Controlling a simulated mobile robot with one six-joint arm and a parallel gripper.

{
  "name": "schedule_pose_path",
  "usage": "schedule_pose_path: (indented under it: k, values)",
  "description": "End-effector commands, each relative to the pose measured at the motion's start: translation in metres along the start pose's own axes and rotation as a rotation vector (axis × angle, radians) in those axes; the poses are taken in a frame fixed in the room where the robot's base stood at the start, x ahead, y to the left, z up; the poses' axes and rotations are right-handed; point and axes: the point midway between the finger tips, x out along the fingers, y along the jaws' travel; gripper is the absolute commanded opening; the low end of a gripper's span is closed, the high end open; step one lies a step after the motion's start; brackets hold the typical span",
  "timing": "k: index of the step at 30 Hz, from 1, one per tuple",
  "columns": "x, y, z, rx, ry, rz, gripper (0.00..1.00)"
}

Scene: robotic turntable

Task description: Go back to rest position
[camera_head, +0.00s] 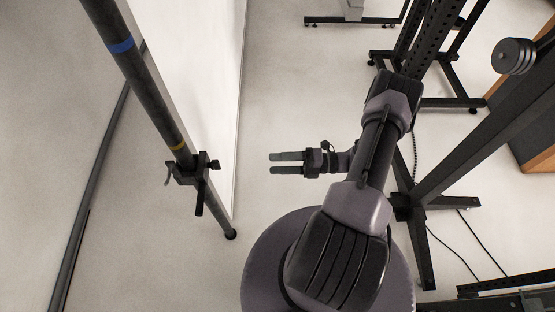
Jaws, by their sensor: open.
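My gripper (272,163) is in the middle of the view, at the end of my folded arm. Its two dark fingers point left and stand apart with a gap between them. Nothing is held between them. It is over bare pale floor and touches nothing that I can see. My arm rises from the round base at the lower middle, leans up to the right, and the wrist comes back left.
A dark pole (150,95) with a clamp (193,170) stands left of my gripper, by a white panel (205,60). Black metal frames (465,150) stand close on the right, with cables on the floor. Pale floor (290,80) is clear above my gripper.

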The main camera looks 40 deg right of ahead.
Motion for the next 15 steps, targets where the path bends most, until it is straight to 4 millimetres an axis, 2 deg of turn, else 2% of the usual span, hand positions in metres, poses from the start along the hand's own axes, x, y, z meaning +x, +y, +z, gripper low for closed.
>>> schedule_pose_path:
  k: [5,8,11,12,15]
  values:
    - [0.001,0.001,0.001,-0.006,0.004,-0.003,0.65]
    - [0.009,0.025,0.005,-0.12,0.095,-0.055,0.65]
    - [0.033,0.083,0.004,-0.424,0.338,-0.163,0.65]
    - [0.045,0.11,-0.002,-0.579,0.46,-0.204,0.65]
    - [0.072,0.17,-0.026,-0.981,0.767,-0.271,0.65]
